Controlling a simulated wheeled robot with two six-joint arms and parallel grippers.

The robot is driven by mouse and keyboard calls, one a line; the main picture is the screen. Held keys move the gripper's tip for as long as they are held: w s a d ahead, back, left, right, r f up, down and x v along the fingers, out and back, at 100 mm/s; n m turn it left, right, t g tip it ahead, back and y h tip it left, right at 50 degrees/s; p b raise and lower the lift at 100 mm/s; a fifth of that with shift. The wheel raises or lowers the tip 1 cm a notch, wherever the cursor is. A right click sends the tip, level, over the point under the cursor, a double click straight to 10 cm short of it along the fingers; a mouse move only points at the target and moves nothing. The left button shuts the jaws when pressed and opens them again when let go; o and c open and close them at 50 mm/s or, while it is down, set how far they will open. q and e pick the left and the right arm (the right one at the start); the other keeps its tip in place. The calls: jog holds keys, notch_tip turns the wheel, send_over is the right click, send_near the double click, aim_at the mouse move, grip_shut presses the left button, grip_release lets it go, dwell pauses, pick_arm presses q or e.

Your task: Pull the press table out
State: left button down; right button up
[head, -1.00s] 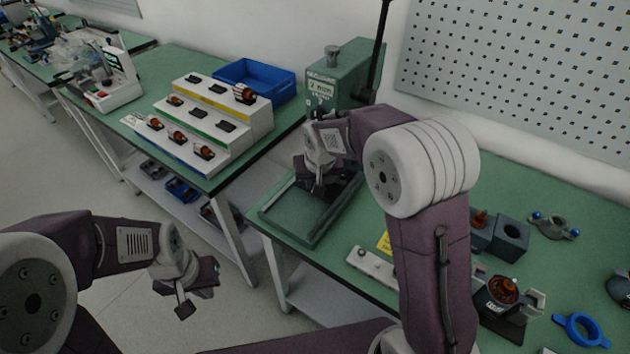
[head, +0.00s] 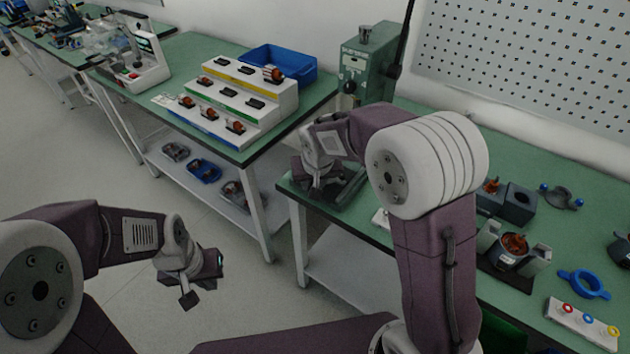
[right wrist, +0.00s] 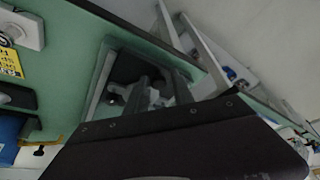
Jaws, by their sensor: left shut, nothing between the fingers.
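The green press (head: 366,68) stands on the right bench against the wall, left of the pegboard. At its foot is a dark green frame (head: 352,192), the press table's base, mostly hidden by my right gripper and forearm. My right gripper (head: 318,190) points down over the frame, close to the bench's front left corner. In the right wrist view its two fingers (right wrist: 160,95) reach into the frame (right wrist: 95,100), spaced apart. Whether they hold the table is not clear. My left gripper (head: 203,283) is shut and empty, over the floor in front of the benches.
A left bench holds a stepped white rack (head: 235,105) with several small parts, and a blue bin (head: 278,68). On the right bench are grey blocks (head: 518,203), a fixture with a copper coil (head: 514,245), a blue ring (head: 583,284) and a white strip with coloured rings (head: 584,322).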

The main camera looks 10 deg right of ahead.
jog(key=shift+o, duration=0.5)
jog(key=shift+a, duration=0.2)
jog(key=shift+d, duration=0.1)
jog(key=shift+d, duration=0.1)
jog(key=p+v, duration=0.1)
jog(key=v, duration=0.8)
